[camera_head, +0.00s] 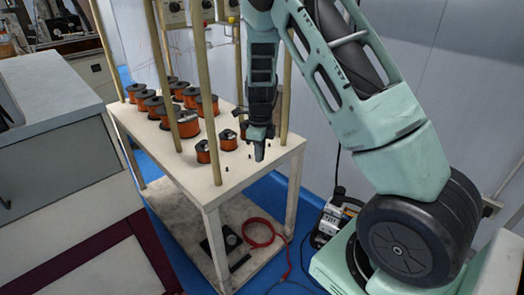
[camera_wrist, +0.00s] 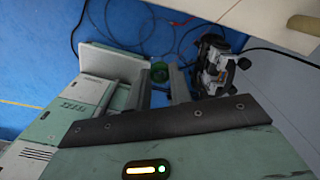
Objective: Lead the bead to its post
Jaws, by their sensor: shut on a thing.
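My gripper (camera_head: 259,150) points down over the front right part of the white tabletop (camera_head: 200,193), close to its surface. In the wrist view my gripper (camera_wrist: 162,85) is shut on a small green round thing (camera_wrist: 160,72), which looks like the bead. The bead cannot be made out in the head view, where the fingertips are small and dark. A few tiny dark posts (camera_head: 226,169) stand on the tabletop just left of my gripper. Which one belongs to the bead I cannot tell.
Orange wire spools (camera_head: 187,123) stand on the table's left and middle, two small ones close to my gripper. Tall tan poles (camera_head: 207,95) rise from the table. A red cable coil (camera_head: 262,232) lies on the lower shelf. A dark device (camera_wrist: 212,65) is on the floor.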

